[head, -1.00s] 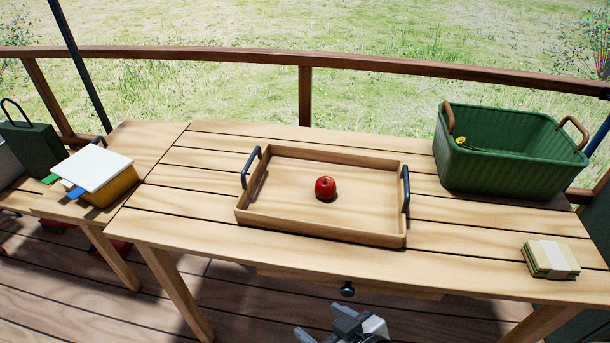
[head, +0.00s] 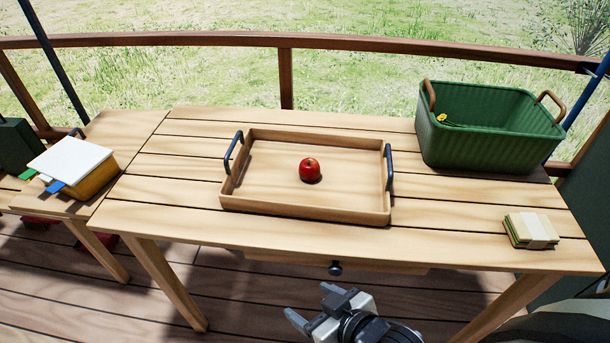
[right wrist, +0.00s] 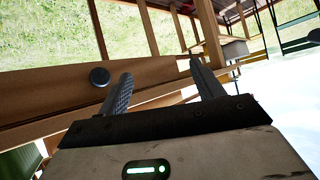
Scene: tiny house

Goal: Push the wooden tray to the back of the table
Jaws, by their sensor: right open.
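The wooden tray (head: 270,203) lies on the slatted wooden table (head: 440,250), around the middle of its depth. It has dark handles at its left and right ends. My right gripper (head: 309,305) is open and empty, in front of the table's front edge and apart from the tray. In the right wrist view its two fingers (right wrist: 160,90) stand apart, with the table's edge and the round drawer knob (right wrist: 99,77) beyond. My left gripper is in no view.
A green ribbed basket (head: 485,150) stands at the back right of the table. A bundle of coasters (head: 531,231) lies at the front right. A side table at left holds a yellow box (head: 90,185) with a white top. Bare slats lie behind the tray, before the railing (head: 330,40).

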